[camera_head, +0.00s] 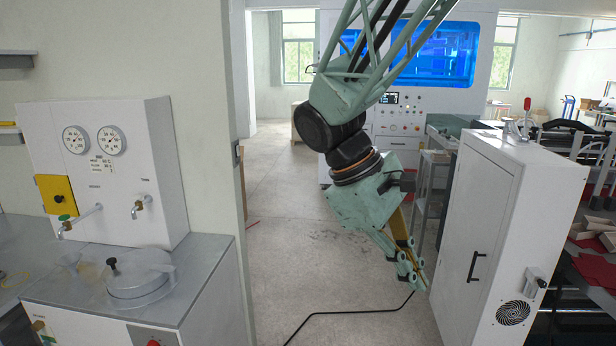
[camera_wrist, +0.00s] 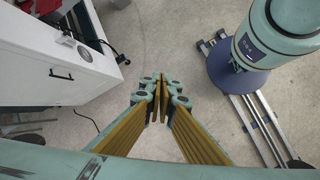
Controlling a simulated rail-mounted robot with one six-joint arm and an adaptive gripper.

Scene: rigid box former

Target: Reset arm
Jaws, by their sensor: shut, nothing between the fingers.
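My gripper (camera_head: 418,275) hangs at the end of my green arm in the head view, pointing down and to the right. It is beside the white cabinet (camera_head: 480,220) with a black handle, over the open floor. In the wrist view my gripper (camera_wrist: 160,85) has its yellow-padded fingers together at the tips, with nothing between them. Bare concrete floor shows beyond the tips. The head view does not show whether the fingertips touch the cabinet; in the wrist view the cabinet (camera_wrist: 65,60) stands apart at the left.
A white gauge panel (camera_head: 105,170) with taps stands on a grey counter (camera_head: 200,285) at the left. A large machine with blue windows (camera_head: 440,55) is at the back. A black cable (camera_head: 350,312) lies on the floor. The floor (camera_head: 285,200) between counter and cabinet is mostly clear.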

